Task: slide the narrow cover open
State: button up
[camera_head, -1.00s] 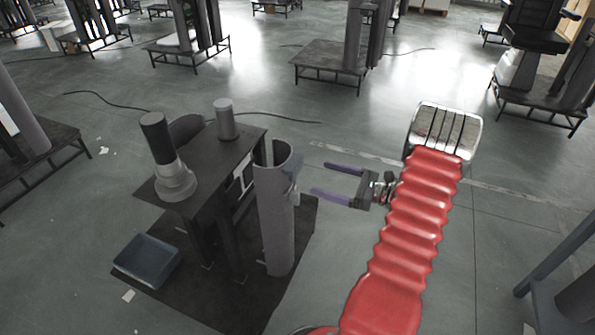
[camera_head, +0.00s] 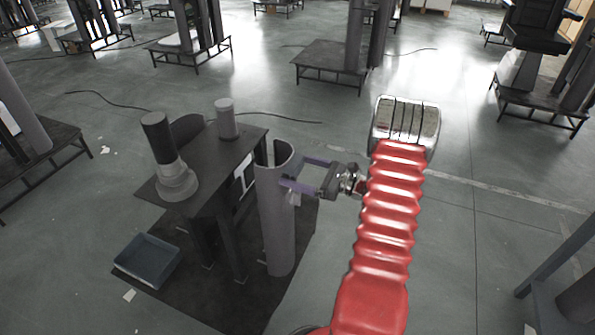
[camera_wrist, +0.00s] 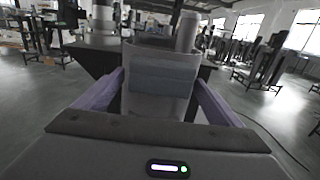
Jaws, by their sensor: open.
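A tall grey tube-shaped column (camera_head: 275,225) stands at the front right of the dark bench, with its top open. A blue-grey block (camera_wrist: 163,75) sticks out from the column's near face in the wrist view; I take it to be part of the narrow cover, whose edges I cannot make out. My gripper (camera_head: 294,171) is open, with its two purple fingers reaching left to the upper part of the column. In the wrist view, the fingers (camera_wrist: 160,94) lie on either side of the column and block, with gaps visible. The head view mostly hides the block behind the fingers.
The dark bench (camera_head: 215,165) carries a dark-topped cylinder (camera_head: 160,145) and a smaller grey cylinder (camera_head: 227,118). A blue-grey tray (camera_head: 147,262) lies low at the left. Open floor (camera_head: 490,250) lies to the right of my red arm.

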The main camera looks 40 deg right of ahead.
jog(key=c, duration=1.5)
jog(key=shift+w+a, duration=0.1)
jog(key=shift+w, duration=0.05)
jog(key=o, duration=1.5)
jog(key=v, duration=1.4)
